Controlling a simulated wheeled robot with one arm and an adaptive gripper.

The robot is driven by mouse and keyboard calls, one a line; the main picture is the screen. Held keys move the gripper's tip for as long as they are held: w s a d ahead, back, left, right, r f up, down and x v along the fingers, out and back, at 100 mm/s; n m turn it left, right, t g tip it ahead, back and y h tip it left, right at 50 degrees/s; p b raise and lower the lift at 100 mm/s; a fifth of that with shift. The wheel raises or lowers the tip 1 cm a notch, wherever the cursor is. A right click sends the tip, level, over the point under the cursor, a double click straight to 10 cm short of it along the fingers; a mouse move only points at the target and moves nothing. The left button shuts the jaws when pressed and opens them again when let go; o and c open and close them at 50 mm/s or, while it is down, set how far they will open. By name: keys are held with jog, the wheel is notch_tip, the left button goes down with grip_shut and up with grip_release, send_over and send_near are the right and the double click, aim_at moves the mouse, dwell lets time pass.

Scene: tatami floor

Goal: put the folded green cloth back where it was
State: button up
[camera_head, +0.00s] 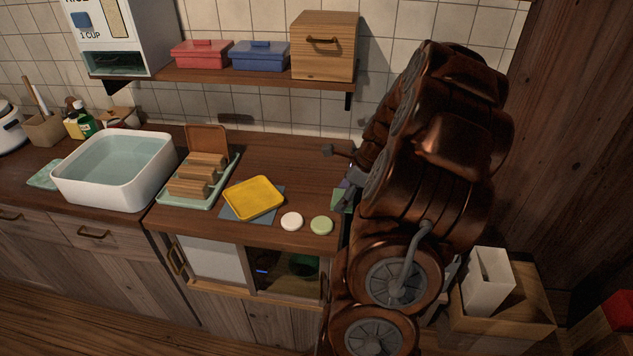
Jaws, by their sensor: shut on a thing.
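A green piece (339,201), which looks like the folded green cloth, shows at the counter's right end. My arm hides most of it. My gripper (345,184) is beside it, mostly hidden behind my arm, and is shut on this green cloth. I cannot tell whether the cloth touches the counter. A yellow folded cloth or tray (254,197) lies on a blue-grey cloth (232,213) in the middle of the counter. A pale green cloth (43,175) lies left of the white basin.
The white basin of water (66,186) and a tray of wooden blocks (173,201) stand to the left. A white disc (291,221) and a green disc (321,225) lie near the front edge. The shelf (213,77) holds boxes. The counter's back right is bare.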

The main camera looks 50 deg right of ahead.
jog(key=p, duration=0.3)
send_over(313, 187)
jog(key=s, duration=0.1)
jog(key=shift+s+d+f, duration=0.1)
jog(key=shift+d+f, duration=0.2)
jog(key=shift+f, duration=0.25)
jog(key=shift+f+p, duration=0.9)
jog(key=shift+f, duration=0.9)
jog(key=shift+f, duration=0.15)
jog(key=o, duration=1.1)
jog(key=shift+b+v, duration=1.75)
jog(key=shift+v, duration=4.4)
